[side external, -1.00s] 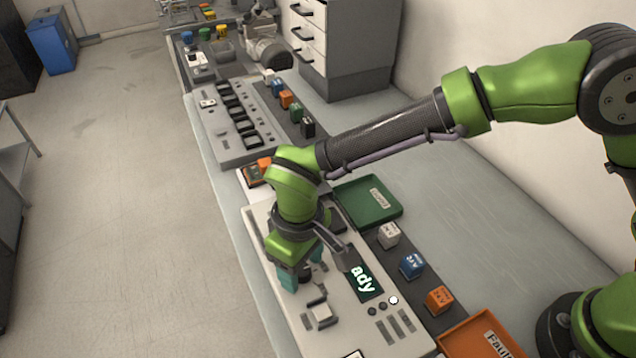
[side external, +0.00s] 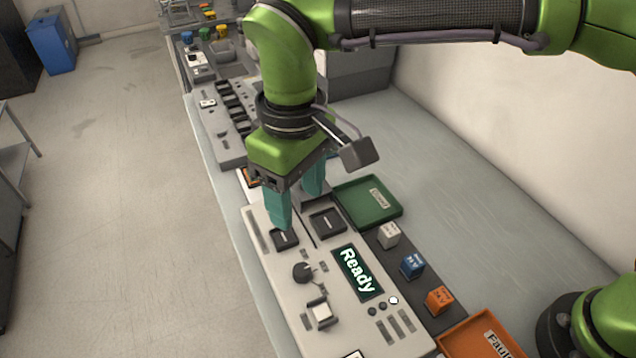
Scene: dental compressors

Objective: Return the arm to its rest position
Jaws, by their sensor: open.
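My gripper (side external: 296,205) hangs above the far part of the light grey control panel (side external: 325,335), fingers pointing down. Its two teal fingers are apart with nothing between them. The panel's screen (side external: 358,272) reads "Ready" in white on dark green. Two dark square sockets, a left one (side external: 285,239) and a right one (side external: 327,222), lie close to the fingers. My arm reaches across the top of the view from the right.
A green tray (side external: 352,193) lies beyond the panel, and an orange tray labelled "Fault" (side external: 462,346) is at the front right. White (side external: 389,235), blue (side external: 412,265) and orange (side external: 439,300) cubes stand in a row between them. The bench at right (side external: 470,215) is clear.

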